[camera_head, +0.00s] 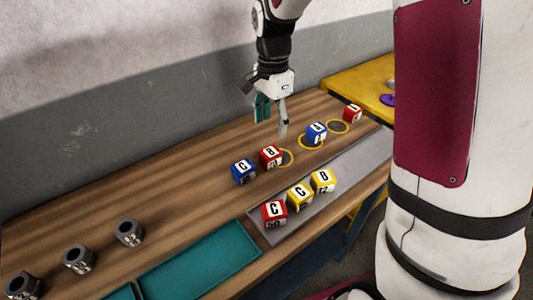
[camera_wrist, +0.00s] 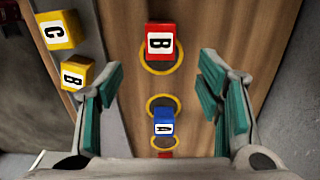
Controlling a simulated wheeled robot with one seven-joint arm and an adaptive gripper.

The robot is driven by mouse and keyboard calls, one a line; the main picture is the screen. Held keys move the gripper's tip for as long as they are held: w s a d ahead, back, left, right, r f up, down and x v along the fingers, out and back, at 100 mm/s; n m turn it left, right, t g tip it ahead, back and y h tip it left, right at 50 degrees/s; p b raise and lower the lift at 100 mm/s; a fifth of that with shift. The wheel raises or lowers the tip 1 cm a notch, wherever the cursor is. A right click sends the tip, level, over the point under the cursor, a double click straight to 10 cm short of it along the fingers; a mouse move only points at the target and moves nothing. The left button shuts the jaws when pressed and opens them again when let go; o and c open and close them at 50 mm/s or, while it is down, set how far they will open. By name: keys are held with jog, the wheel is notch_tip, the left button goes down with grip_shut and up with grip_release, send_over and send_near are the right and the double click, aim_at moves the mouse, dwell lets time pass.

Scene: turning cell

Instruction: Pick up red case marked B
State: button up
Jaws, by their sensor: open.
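The red case marked B (camera_head: 270,157) stands on the wooden bench, beside or on a yellow ring. In the wrist view the red case (camera_wrist: 160,40) sits at the top centre, its white B label facing up, partly over a yellow ring. My gripper (camera_head: 273,117) is open and empty above the bench, up and behind the red case in the head view. In the wrist view my gripper (camera_wrist: 160,85) has its two teal-padded fingers wide apart, with the case beyond the fingertips and between their lines. Nothing touches the case.
A blue C case (camera_head: 243,172) stands close left of the red B case. A blue case (camera_head: 316,131) and another red case (camera_head: 352,114) stand to the right. Yellow C (camera_head: 300,196), yellow B (camera_head: 322,181) and red C (camera_head: 274,214) cases stand on a grey strip in front.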

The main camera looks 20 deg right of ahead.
aim_at(271, 151)
notch_tip(271, 151, down, 11)
jog(key=shift+a+f+p, duration=0.1)
jog(key=shift+a+p, duration=0.05)
jog(key=shift+p, duration=0.25)
jog(key=shift+c, duration=0.6)
jog(key=c, duration=1.2)
